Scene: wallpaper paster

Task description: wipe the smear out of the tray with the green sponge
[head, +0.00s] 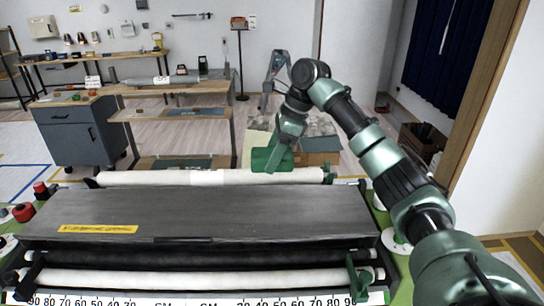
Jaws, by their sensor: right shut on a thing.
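My right gripper (274,163) reaches in from the right and points down just beyond the far white roller. It is shut on a green block, which looks like the green sponge (260,158). The gripper covers part of the block. I cannot tell whether the block touches anything below it. I cannot make out the tray or the smear for certain; the pasting machine may hide them. My left gripper is not in view.
The pasting machine's long grey cover (200,212) fills the foreground, with a far white roller (170,178) behind it. A brown box (319,145) stands beyond the gripper. A workbench (180,88) and blue-grey cabinet (75,140) stand back left. Some floor between is clear.

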